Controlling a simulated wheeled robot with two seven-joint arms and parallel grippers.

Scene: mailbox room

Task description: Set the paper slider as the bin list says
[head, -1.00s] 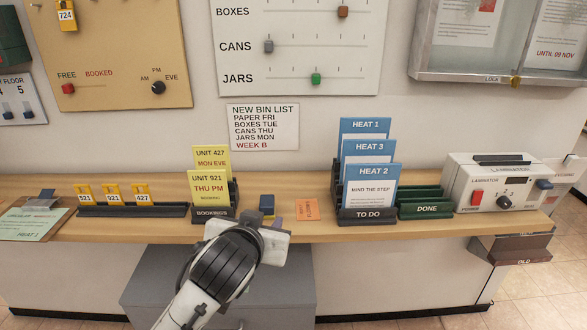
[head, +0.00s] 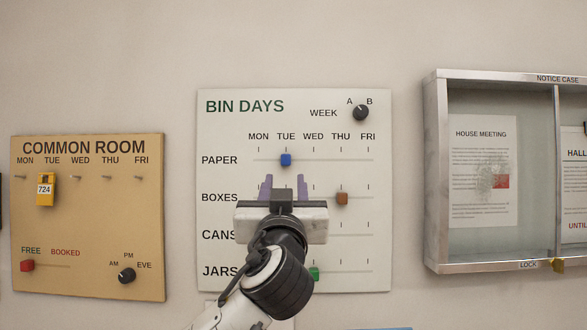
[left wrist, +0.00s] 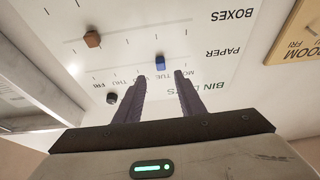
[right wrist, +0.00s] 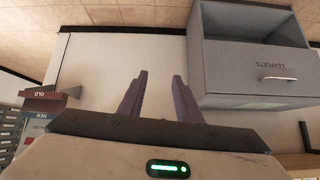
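The blue paper slider (head: 286,160) stands at TUE on the white BIN DAYS board (head: 220,130). It also shows in the left wrist view (left wrist: 160,62), ahead of the fingertips. My left gripper (head: 284,184) is open and empty in front of the board, just below the slider, with its fingers pointing up in the head view. The new bin list, legible one second ago, reads paper FRI, boxes TUE, cans THU, jars MON, week B. My right gripper (right wrist: 160,76) is open and empty, with a grey cabinet (right wrist: 250,60) ahead.
The brown boxes slider (head: 342,198) is at THU. The week knob (head: 361,113) is at top right. The paper track right of TUE is clear.

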